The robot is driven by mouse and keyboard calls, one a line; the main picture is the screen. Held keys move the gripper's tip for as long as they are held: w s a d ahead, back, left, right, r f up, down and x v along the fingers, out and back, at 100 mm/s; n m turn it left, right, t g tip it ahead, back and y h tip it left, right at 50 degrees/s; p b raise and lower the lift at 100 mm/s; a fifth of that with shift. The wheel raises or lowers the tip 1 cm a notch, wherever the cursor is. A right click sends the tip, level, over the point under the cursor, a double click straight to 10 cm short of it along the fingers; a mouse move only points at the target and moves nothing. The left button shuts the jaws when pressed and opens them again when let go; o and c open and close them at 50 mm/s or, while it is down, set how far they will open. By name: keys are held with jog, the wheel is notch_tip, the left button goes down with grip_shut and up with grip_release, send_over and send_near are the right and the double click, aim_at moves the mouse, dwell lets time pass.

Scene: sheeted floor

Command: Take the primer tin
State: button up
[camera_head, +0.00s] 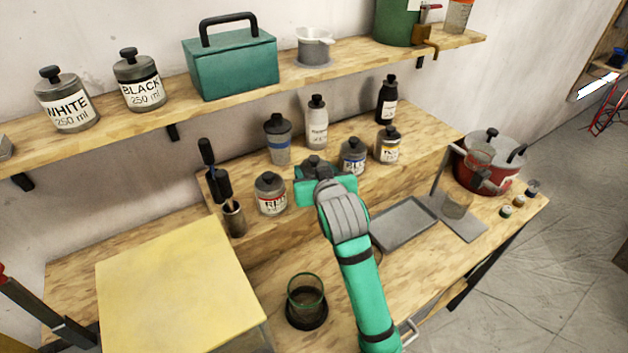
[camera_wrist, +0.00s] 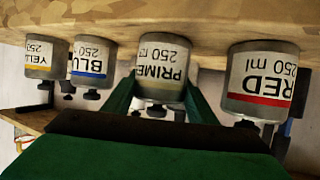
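The primer tin (camera_wrist: 165,62) is a grey tin with a white "PRIME…" label, shown upside down in the wrist view. It stands on the raised wooden shelf between the red tin (camera_wrist: 262,80) and the blue tin (camera_wrist: 92,65). My gripper (camera_wrist: 162,85) has its two green fingers apart, one at each side of the primer tin. Whether they touch it cannot be told. In the head view, my gripper (camera_head: 316,176) hides most of the primer tin; only its dark top (camera_head: 312,161) shows above.
The red tin stands close on the left in the head view (camera_head: 270,193), the blue tin (camera_head: 352,155) and yellow tin (camera_head: 388,146) on the right. Bottles stand behind. A grey tray (camera_head: 403,222), a mesh cup (camera_head: 306,296) and a red pot (camera_head: 484,165) are on the bench.

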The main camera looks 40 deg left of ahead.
jog(key=shift+c, duration=0.9)
jog(key=shift+r, duration=0.15)
